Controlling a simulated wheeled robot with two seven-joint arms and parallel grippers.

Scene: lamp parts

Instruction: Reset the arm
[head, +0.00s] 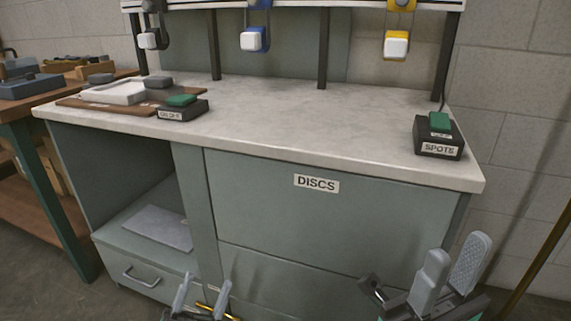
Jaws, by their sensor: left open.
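My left gripper (204,287) is at the bottom edge, left of centre, in front of the cabinet. Its two grey fingers stand apart. A thin brass-coloured piece shows low between them, and I cannot tell what it belongs to. My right gripper (456,256) is at the bottom right, with its two pale grey fingers pointing up and apart, nothing seen between them. Both grippers are clear of the worktop (290,125). Most of both arms is out of the picture.
A black box with a green button labelled SPOTS (439,150) stands at the worktop's right end. A similar box (182,110) is at the left, beside a brown board with a white tray (112,93). Lamp-like units (397,44) hang above. The DISCS panel (317,184) is closed. The worktop's middle is clear.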

